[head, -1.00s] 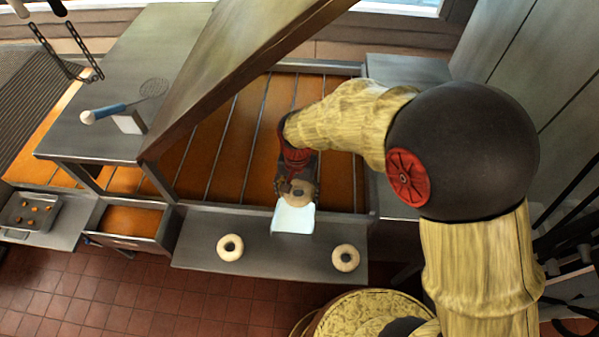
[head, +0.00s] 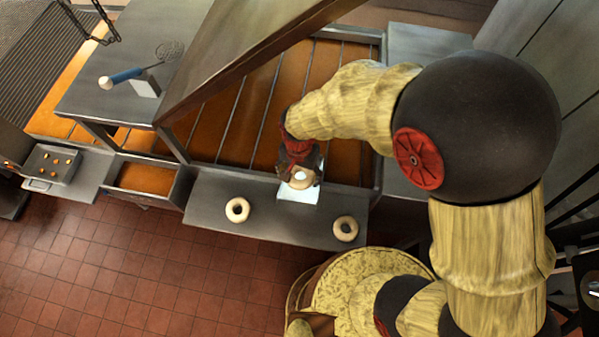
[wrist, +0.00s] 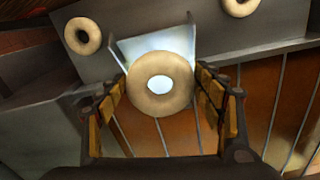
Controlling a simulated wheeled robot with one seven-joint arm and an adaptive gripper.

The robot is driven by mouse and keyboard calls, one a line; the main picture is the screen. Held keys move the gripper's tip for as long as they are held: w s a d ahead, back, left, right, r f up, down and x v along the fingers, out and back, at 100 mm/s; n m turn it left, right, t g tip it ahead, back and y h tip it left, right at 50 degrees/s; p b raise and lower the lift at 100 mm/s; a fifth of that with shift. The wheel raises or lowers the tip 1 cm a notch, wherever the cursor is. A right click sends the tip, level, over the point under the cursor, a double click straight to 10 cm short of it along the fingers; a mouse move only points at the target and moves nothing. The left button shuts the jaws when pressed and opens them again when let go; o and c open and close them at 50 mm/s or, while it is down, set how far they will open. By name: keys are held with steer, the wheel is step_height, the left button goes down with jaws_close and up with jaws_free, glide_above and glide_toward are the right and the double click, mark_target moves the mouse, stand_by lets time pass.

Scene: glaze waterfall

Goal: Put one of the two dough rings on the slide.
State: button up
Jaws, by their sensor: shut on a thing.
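My gripper (wrist: 160,88) is shut on a pale dough ring (wrist: 145,101), held between its two fingers in the wrist view. The ring (head: 291,183) also shows in the head view, overlapping the upper part of the slide (head: 299,197). The slide is a small white chute with raised side edges, and in the wrist view it (wrist: 160,45) lies behind the ring. White shows through the ring's hole. I cannot tell whether the ring touches the slide. Two other dough rings lie on the grey shelf, one left (head: 230,215) and one right (head: 338,233) of the slide.
The grey shelf (head: 270,222) runs along the front of the orange oil vat (head: 225,125) with its metal bars. A slanted beam (head: 240,60) crosses above the vat. A blue-handled skimmer (head: 122,77) and a tray (head: 62,152) of small pieces are at the left.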

steer(key=shift+f+b, duration=1.35)
steer(key=shift+f, duration=1.05)
steer(key=o, duration=1.2)
step_height(320, 180, up, 12)
